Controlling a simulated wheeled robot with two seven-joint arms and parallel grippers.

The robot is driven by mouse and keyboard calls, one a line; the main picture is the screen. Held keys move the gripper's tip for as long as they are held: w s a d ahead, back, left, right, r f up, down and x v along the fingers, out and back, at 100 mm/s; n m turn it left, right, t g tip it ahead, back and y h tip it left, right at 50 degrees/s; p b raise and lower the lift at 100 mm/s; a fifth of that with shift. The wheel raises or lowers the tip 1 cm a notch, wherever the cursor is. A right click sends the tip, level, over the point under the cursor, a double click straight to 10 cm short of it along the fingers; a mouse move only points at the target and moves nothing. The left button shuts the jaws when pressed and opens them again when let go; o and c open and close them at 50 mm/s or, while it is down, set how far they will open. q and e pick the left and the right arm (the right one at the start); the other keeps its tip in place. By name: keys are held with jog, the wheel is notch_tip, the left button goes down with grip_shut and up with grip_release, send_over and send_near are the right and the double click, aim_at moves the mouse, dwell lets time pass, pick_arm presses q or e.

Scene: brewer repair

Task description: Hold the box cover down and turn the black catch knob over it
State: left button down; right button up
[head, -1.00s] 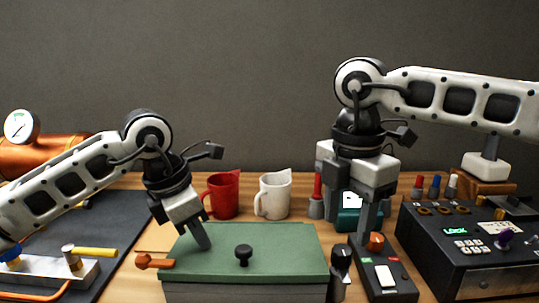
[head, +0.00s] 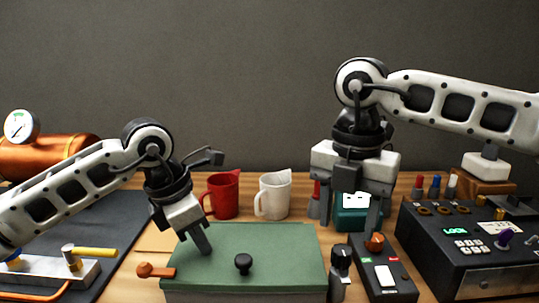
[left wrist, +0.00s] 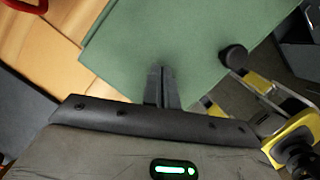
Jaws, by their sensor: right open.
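The green box cover (head: 275,238) lies over the grey box (head: 245,296) at the front middle, with a small black knob (head: 243,261) on top. My left gripper (head: 206,252) is shut, its fingertips against the cover's left part. In the left wrist view its fingers (left wrist: 158,78) are together on the green cover (left wrist: 180,35). The black catch knob (head: 341,258) stands on a silver post at the box's right side. My right gripper (head: 350,227) is open and empty, above and behind the catch knob, apart from it.
An orange lever (head: 155,271) is at the box's left edge. A black switch box (head: 385,277) with an orange knob stands close right of the catch. A control unit (head: 470,240) is further right. Red (head: 224,195) and white (head: 274,196) mugs stand behind the box.

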aim_at(343, 249)
jog(key=shift+n, duration=0.3)
jog(key=shift+f, duration=0.15)
jog(key=shift+f, duration=2.4)
jog(key=c, duration=0.8)
jog(key=m, duration=1.2)
jog(key=o, duration=0.8)
jog(key=shift+o, duration=0.2)
jog(key=shift+r, duration=0.15)
